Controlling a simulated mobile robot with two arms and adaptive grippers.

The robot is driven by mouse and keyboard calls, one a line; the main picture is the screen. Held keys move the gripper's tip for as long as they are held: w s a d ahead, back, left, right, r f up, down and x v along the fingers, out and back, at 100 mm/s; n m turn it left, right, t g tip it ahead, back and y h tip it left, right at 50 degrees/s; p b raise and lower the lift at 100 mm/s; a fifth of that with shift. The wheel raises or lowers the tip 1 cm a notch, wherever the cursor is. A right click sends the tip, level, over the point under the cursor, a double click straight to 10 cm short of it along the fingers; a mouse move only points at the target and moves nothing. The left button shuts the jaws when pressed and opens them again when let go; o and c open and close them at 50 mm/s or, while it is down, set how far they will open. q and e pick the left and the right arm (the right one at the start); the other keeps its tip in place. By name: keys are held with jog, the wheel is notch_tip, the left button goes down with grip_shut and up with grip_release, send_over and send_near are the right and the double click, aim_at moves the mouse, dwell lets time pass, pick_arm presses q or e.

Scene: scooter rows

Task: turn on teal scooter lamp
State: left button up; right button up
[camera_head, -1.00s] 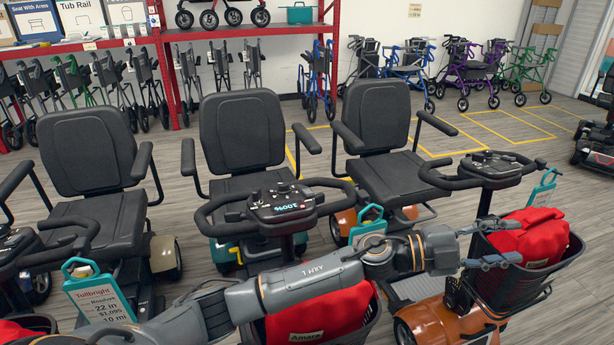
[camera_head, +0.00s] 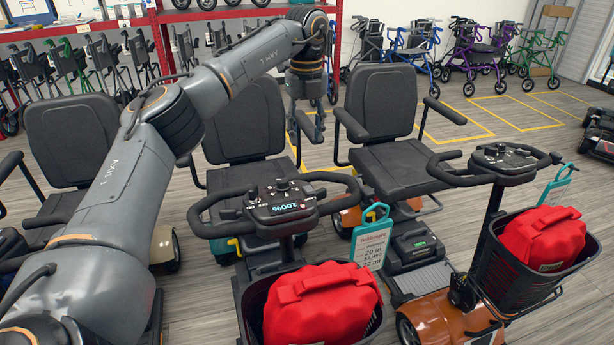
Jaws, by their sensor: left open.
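The teal scooter stands in the middle, with a little teal bodywork (camera_head: 221,251) showing below its seat. Its black control console (camera_head: 282,201) faces up between the looped handlebars, with a lit screen that seems to read 100% upside down and several small controls. I cannot make out which control is the lamp's or whether the lamp is lit. My left gripper (camera_head: 309,130) is open and empty, pointing down above and beyond the console, in front of the space between two seats. It appears apart from the console. My right gripper is not in view.
A red bag (camera_head: 322,306) fills the teal scooter's front basket. An orange scooter (camera_head: 447,322) with another red bag (camera_head: 541,243) stands at right, and a hanging price tag (camera_head: 371,240) is between them. My left arm covers the scooter at left. Walkers line the back.

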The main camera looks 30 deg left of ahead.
aim_at(307, 186)
pick_arm(q)
notch_tip(307, 186, down, 13)
dwell(0.3)
jog(key=shift+c, duration=0.3)
